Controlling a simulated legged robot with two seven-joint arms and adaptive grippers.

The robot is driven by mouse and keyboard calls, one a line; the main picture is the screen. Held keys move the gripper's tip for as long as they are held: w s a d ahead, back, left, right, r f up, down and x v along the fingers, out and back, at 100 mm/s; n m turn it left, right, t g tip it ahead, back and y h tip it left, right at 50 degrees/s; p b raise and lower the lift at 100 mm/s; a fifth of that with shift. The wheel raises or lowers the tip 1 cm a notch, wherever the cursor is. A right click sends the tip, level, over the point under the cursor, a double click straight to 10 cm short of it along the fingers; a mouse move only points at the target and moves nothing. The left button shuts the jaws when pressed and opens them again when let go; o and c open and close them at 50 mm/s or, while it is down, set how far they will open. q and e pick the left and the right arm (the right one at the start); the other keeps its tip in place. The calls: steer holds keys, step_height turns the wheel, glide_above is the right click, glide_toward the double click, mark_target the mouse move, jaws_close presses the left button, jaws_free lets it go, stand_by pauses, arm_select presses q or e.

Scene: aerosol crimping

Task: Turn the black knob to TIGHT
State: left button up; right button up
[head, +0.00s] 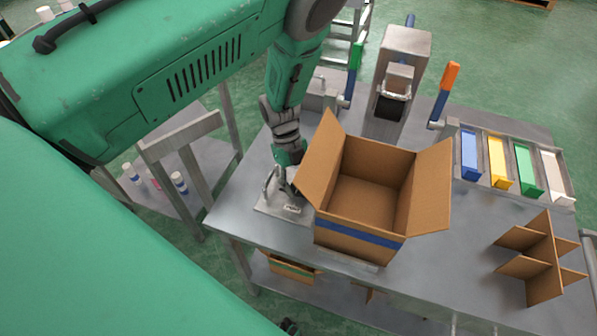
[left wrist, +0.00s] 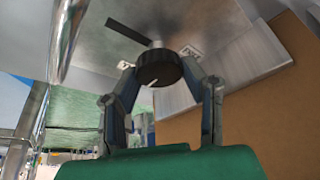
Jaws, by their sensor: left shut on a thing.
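The black knob (left wrist: 164,67) shows in the left wrist view, round, on a short stem from a grey metal panel (left wrist: 190,20). A white pointer mark is on its face, at the lower left. Small labels (left wrist: 190,51) sit beside it; I cannot read which one says TIGHT. My left gripper (left wrist: 158,72) has one finger on each side of the knob and is shut on it. In the head view my left gripper (head: 283,180) is low over a small metal plate (head: 290,209) on the table; the knob is hidden there. My right gripper is not in view.
An open cardboard box (head: 357,237) stands right beside my left gripper, its flap close. Behind are a metal press (head: 403,45) and levers with green (head: 356,55) and orange (head: 450,75) handles. Coloured bins (head: 497,160) and a cardboard divider (head: 541,262) are at right.

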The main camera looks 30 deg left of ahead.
arm_select(q)
steer(key=shift+w, duration=0.3)
steer(key=o, duration=1.1)
steer(key=shift+o, duration=0.2)
steer(key=shift+a, duration=0.1)
steer(key=shift+a+r, duration=0.1)
steer(key=shift+r, duration=0.25)
steer(key=v, duration=1.1)
steer(key=shift+w, duration=0.15)
